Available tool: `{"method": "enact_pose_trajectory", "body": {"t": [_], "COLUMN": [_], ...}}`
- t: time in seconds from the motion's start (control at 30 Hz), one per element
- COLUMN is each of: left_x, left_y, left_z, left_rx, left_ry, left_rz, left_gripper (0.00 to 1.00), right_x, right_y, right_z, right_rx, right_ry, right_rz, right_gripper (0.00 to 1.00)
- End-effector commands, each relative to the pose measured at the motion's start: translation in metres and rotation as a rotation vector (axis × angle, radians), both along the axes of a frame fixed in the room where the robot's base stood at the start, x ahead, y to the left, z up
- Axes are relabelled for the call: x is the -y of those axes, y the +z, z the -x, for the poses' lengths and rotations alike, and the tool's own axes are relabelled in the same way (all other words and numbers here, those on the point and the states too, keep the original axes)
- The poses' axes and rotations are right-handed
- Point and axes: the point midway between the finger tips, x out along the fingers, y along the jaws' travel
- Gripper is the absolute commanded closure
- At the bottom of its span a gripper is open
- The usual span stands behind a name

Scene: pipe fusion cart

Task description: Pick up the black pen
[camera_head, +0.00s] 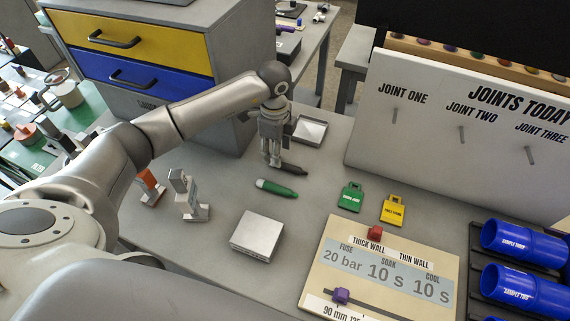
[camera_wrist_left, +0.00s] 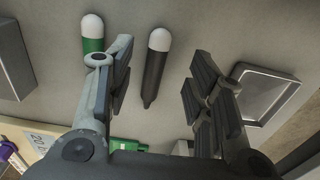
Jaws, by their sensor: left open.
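The black pen (camera_head: 293,170) lies on the grey worktop, partly behind my left gripper in the head view. In the left wrist view the black pen (camera_wrist_left: 153,78), with a white rounded end, lies between my open fingers with a gap on each side. My left gripper (camera_head: 271,162) points down over the pen; its spread fingers also show in the left wrist view (camera_wrist_left: 161,65). The gripper holds nothing. My right gripper is not in view.
A green marker (camera_head: 277,189) lies close beside the pen; it also shows in the wrist view (camera_wrist_left: 93,40). A shallow metal tray (camera_head: 310,131) is behind. A silver block (camera_head: 257,237), green tag (camera_head: 350,197) and yellow tag (camera_head: 393,210) stand nearer. A drawer cabinet (camera_head: 215,60) rises behind left.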

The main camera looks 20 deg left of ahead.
Motion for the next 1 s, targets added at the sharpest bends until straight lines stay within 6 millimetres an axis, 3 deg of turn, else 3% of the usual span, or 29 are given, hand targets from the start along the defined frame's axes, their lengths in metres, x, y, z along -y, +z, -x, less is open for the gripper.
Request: {"method": "enact_pose_trajectory", "body": {"t": [0.13,0.3,0.57,0.87,1.0], "left_x": [0.005,0.005,0.005,0.005,0.005], "left_y": [-0.020,-0.040,-0.044,-0.043,-0.043], "left_z": [0.003,0.002,0.002,0.002,0.002], "left_rx": [-0.006,-0.002,-0.001,-0.001,0.000], "left_ry": [0.000,0.000,-0.001,0.000,0.000], "left_rz": [0.000,0.000,0.000,0.000,0.000], "left_gripper": [0.52,0.52,0.52,0.90,0.96], "right_x": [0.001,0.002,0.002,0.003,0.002], "right_y": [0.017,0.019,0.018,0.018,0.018], "right_z": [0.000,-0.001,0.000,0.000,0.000], "right_rx": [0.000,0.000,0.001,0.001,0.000], "right_ry": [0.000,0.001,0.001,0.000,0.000], "right_rz": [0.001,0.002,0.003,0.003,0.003], "right_gripper": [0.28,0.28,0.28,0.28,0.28]}}
